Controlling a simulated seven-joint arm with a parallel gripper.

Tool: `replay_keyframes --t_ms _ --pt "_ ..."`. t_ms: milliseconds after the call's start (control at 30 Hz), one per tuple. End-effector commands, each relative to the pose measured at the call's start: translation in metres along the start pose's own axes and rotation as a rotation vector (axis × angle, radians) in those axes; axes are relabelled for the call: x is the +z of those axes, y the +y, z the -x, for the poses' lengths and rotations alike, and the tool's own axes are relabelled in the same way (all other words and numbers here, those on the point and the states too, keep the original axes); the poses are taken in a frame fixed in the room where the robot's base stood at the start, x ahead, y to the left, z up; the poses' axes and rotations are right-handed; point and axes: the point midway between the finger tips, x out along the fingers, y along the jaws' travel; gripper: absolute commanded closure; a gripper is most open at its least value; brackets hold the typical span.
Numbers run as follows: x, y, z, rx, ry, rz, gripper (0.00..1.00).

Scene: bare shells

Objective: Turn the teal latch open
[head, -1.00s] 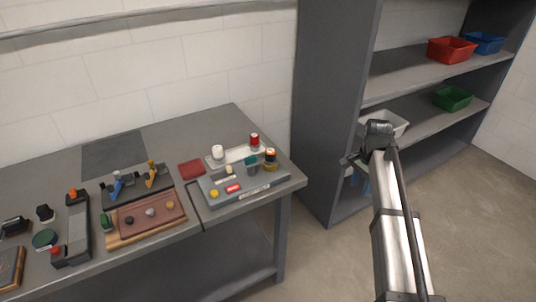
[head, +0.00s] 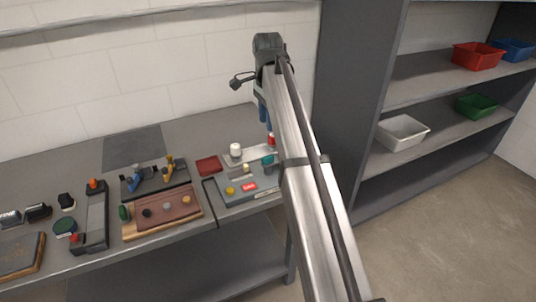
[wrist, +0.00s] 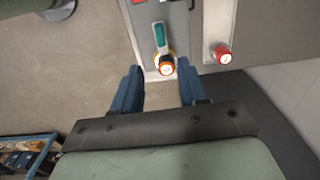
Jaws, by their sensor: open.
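The teal latch (head: 268,159) is on the grey panel (head: 237,198) at the right end of the table, partly beside my arm. In the wrist view the teal latch (wrist: 159,36) is an elongated handle on a pale base, lying roughly along the view's vertical. My gripper (wrist: 158,88) has its blue fingers apart, with nothing between them. The latch shows beyond the fingertips, apart from them. In the head view my gripper (head: 264,112) is above the back of the panel, and my arm hides the panel's right part.
A white knob (head: 236,149) and red button (head: 249,187) share the panel area. Shelves (head: 350,110) stand to the right.

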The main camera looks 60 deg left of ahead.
Motion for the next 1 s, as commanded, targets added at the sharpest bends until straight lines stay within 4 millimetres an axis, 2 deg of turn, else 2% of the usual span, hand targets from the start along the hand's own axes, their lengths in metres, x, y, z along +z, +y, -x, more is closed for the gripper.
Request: replay_keyframes --t_ms 167,700,1000 --pt "0.0 0.002 -0.021 0.002 0.0 0.0 0.57" --pt "0.0 0.001 -0.111 0.001 0.0 0.001 0.57" --pt "0.0 0.001 -0.133 0.0 0.0 0.001 0.57"
